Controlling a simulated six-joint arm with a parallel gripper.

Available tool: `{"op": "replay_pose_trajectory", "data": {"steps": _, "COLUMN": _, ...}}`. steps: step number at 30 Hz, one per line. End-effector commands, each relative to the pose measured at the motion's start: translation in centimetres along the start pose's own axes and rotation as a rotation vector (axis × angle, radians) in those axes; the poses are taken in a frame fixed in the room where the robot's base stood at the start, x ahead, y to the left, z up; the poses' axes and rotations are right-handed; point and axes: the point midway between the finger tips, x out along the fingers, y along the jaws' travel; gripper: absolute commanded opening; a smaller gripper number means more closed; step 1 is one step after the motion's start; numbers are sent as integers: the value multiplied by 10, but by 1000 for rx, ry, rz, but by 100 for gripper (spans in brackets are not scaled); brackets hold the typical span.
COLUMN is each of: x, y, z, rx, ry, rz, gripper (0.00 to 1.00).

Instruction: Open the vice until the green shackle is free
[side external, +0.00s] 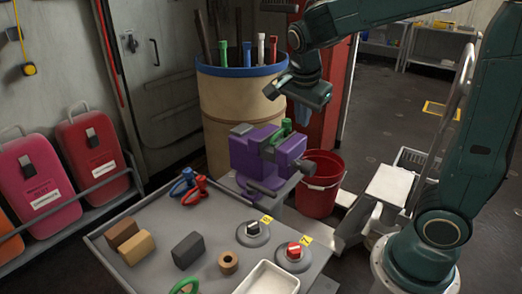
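The purple vice (250,155) stands at the back edge of the grey workbench, right of its middle. The green shackle (284,130) sticks up at the top of the vice, between its jaws. Its lower part is hidden, and I cannot tell how tightly the jaws close on it. A grey screw end (307,167) juts from the vice's right side. My gripper (305,97) is above the shackle and slightly to the right, apart from both shackle and vice. Its fingers are too small and dark to tell whether they are open.
A tan barrel (230,112) holding tools stands behind the vice, and a red bucket (318,190) is to its right. The workbench (150,215) holds red and blue shackles (190,184), several blocks, two round bases with switches (294,254) and a white tray (268,278).

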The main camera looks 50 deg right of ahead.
Motion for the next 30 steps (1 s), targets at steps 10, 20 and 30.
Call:
{"op": "replay_pose_trajectory", "data": {"steps": 10, "x": 6, "y": -1, "z": -4, "rx": -126, "ry": -27, "rz": 20, "gripper": 61}}
{"op": "replay_pose_trajectory", "data": {"steps": 20, "x": 25, "y": -4, "z": -16, "rx": -536, "ry": -129, "rz": 47, "gripper": 61}}
{"op": "replay_pose_trajectory", "data": {"steps": 30, "x": 43, "y": -4, "z": -32, "rx": -1004, "ry": -261, "rz": 12, "gripper": 61}}
